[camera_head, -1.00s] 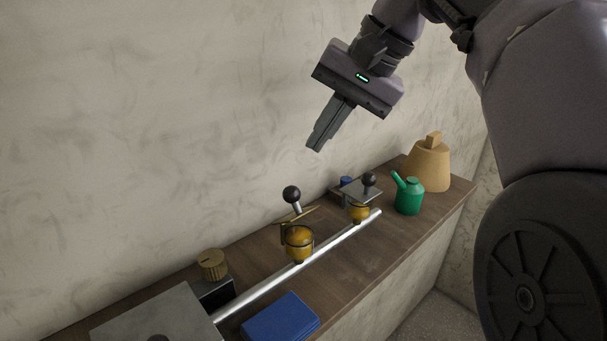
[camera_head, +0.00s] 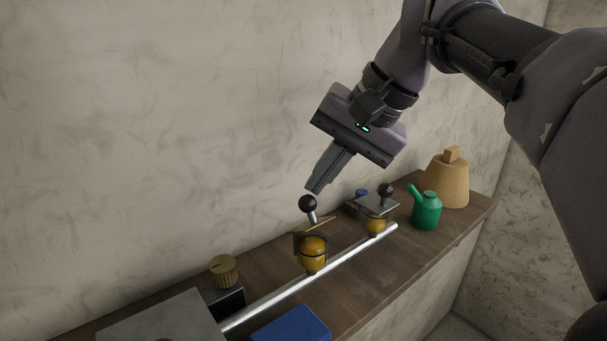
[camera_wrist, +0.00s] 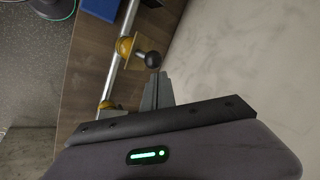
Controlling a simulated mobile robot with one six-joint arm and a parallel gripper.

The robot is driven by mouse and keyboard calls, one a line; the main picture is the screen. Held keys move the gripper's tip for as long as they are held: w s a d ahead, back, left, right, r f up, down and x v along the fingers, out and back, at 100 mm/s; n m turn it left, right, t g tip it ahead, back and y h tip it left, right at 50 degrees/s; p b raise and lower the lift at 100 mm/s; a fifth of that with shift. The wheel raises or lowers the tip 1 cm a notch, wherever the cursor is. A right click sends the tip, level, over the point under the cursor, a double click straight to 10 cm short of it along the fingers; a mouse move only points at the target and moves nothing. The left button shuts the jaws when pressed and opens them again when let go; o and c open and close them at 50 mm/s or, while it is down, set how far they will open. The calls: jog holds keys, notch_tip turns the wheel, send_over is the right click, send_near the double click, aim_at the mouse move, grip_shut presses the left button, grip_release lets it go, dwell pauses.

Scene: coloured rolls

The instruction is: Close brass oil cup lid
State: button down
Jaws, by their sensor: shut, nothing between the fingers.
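The nearer oil cup (camera_head: 312,252) is an amber bowl on a silver rail. Its brass lid (camera_head: 318,225) is a thin plate standing tilted above the bowl, with a black ball knob (camera_head: 307,203) on a short stem. In the wrist view the knob (camera_wrist: 153,59) shows just ahead of my fingertips, beside the brass plate (camera_wrist: 136,52). My gripper (camera_head: 315,188) is shut and empty, pointing down just above the knob; I cannot tell whether it touches. A second amber cup (camera_head: 375,226) farther along has a grey plate lid (camera_head: 372,206) and its own black knob (camera_head: 386,190).
The silver rail (camera_head: 275,297) runs along the wooden shelf (camera_head: 350,284). A green oil can (camera_head: 427,211) and a tan bell-shaped block (camera_head: 446,182) stand at the far end. A brass knurled knob (camera_head: 223,271) and a blue box (camera_head: 292,327) are nearer. The wall is close behind.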

jog(key=b, duration=0.1)
jog(key=f+b, duration=0.1)
jog(key=shift+s+d+t+b, duration=0.25)
jog(key=shift+t+b, duration=0.1)
jog(key=shift+t, duration=0.05)
jog(key=shift+s+d+r+y+b, duration=0.25)
jog(key=shift+s+r+y+b, duration=0.1)
jog(key=shift+y+b, duration=0.15)
jog(key=shift+a, duration=0.1)
jog(key=shift+w, duration=0.2)
